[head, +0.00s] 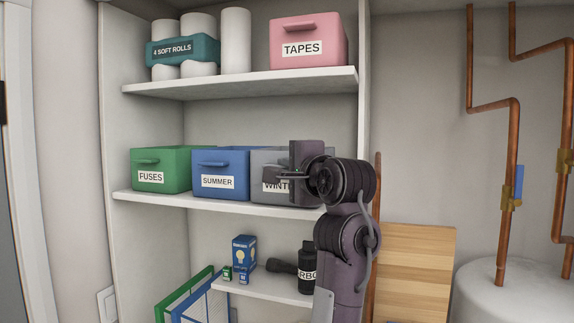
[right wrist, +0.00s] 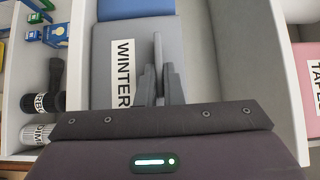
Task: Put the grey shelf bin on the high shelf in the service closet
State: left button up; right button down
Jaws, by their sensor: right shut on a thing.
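The grey shelf bin (head: 266,162), labelled WINTER, is at the right end of the middle shelf (head: 218,203), beside a blue bin. My right gripper (head: 293,174) is in front of it and hides its right part and some of its label. In the right wrist view the fingers (right wrist: 159,88) are shut on the front handle of the grey bin (right wrist: 190,50). The bin looks level and appears to rest on the shelf. The upper shelf (head: 240,81) is above it. My left gripper is not in view.
The upper shelf holds white rolls (head: 236,40) and a pink TAPES bin (head: 307,42), with a narrow gap between them. A green FUSES bin (head: 161,170) and the blue SUMMER bin (head: 225,174) stand left of the grey bin. Copper pipes (head: 514,150) run at the right.

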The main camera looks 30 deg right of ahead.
jog(key=shift+f, duration=0.15)
jog(key=c, duration=1.6)
grip_release()
jog(key=shift+o, duration=0.2)
jog(key=s+a+b, duration=0.1)
jog(key=s+b, duration=0.6)
jog(key=s, duration=0.5)
jog(key=shift+a, duration=0.15)
